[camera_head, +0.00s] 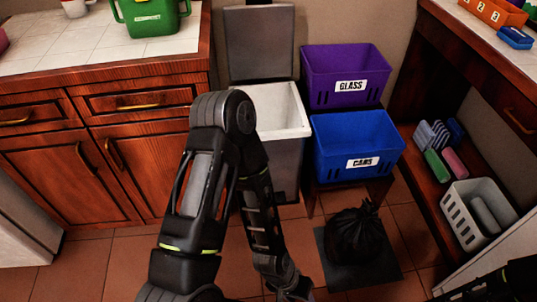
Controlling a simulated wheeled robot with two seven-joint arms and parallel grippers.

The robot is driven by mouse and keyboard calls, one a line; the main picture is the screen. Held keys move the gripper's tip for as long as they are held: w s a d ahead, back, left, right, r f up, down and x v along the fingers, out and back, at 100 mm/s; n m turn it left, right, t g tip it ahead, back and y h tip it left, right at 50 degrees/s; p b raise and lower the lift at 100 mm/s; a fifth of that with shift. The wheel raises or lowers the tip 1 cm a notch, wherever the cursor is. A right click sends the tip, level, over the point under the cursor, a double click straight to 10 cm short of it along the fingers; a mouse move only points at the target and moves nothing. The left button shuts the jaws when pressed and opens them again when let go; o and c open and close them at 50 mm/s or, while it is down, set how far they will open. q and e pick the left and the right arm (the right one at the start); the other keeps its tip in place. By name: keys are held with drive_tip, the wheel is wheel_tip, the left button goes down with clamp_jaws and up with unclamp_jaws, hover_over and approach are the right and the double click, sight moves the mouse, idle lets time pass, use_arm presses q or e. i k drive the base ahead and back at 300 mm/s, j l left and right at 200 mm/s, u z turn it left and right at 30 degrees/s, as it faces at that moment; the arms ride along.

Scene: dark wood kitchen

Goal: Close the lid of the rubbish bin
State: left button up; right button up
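The rubbish bin (291,136) stands between the wooden cabinet and the coloured crates. Its grey lid (260,42) is open and stands upright at the back against the wall, and the pale inside of the bin shows. My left arm is bent in front of the bin, its elbow near the front left of the rim, hiding part of the bin's front. The arm's far end runs down to the bottom edge, and I make out no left gripper fingers. Only a dark part, probably of my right arm, shows at the bottom right corner; its gripper is out of view.
A purple GLASS crate (346,68) and a blue CANS crate (356,133) are right of the bin. A black rubbish bag (354,235) lies on a dark mat. A white basket (462,222) is on the right shelf. A green container (150,15) stands on the left counter.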

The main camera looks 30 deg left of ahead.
sight(260, 35)
drive_tip(key=i+j+z, duration=0.1)
drive_tip(key=j, duration=0.2)
drive_tip(key=i+j+z, duration=0.25)
drive_tip(key=j, duration=0.4)
drive_tip(key=i+j+z, duration=0.1)
drive_tip(key=j, duration=0.2)
drive_tip(key=i, duration=0.05)
